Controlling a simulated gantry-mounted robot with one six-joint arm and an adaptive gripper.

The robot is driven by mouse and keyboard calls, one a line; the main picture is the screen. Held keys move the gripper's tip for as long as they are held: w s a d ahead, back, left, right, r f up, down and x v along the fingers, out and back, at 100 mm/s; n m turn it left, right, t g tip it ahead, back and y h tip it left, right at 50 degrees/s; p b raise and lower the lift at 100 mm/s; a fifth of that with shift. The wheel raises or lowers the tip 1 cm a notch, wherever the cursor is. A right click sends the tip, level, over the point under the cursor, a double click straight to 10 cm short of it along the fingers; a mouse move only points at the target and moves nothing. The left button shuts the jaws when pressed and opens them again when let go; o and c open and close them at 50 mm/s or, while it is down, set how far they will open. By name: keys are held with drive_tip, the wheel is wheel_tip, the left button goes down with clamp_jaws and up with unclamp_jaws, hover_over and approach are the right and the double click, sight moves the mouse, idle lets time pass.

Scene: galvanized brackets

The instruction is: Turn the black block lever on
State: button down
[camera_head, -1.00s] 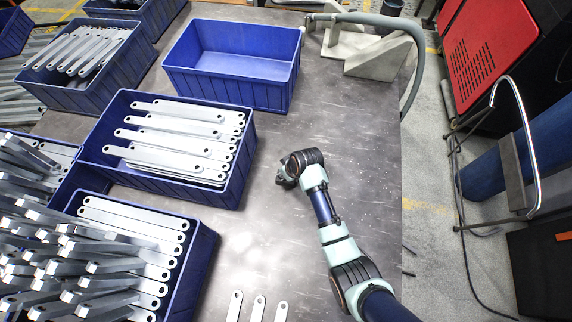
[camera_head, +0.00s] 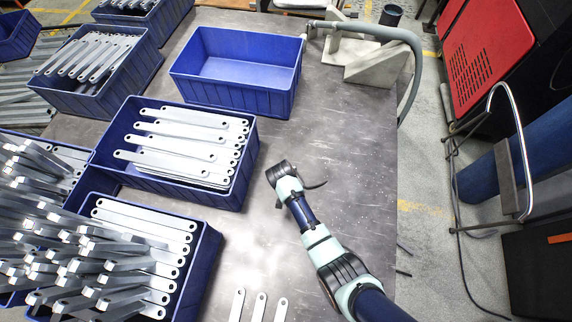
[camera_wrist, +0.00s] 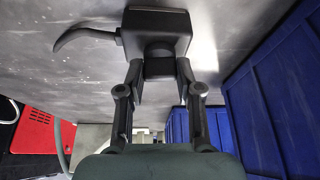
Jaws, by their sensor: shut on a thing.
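The black block (camera_wrist: 155,22) is at the top middle of the wrist view, with the table surface behind it. Its curved dark lever (camera_wrist: 80,36) sticks out to the left and bends at the tip. My gripper (camera_wrist: 159,70) has its two fingers on either side of the block's short round black part, shut on it. In the head view my gripper (camera_head: 279,173) is low over the middle of the table, and the thin dark lever (camera_head: 317,185) shows to its right. The block itself is mostly hidden there. Whether it rests on the table I cannot tell.
A blue bin with flat brackets (camera_head: 240,190) stands close left of my gripper. An empty blue bin (camera_head: 235,95) stands behind it. Several loose brackets (camera_head: 260,307) lie at the front. The table (camera_head: 350,140) is clear to the right, up to its edge.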

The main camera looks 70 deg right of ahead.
drive_tip(key=shift+m, duration=0.5)
drive_tip(key=c, duration=0.8)
unclamp_jaws()
drive_tip(key=shift+o, duration=0.2)
drive_tip(key=w+v, duration=0.1)
drive_tip(key=v, duration=1.1)
drive_tip(key=shift+s, duration=0.25)
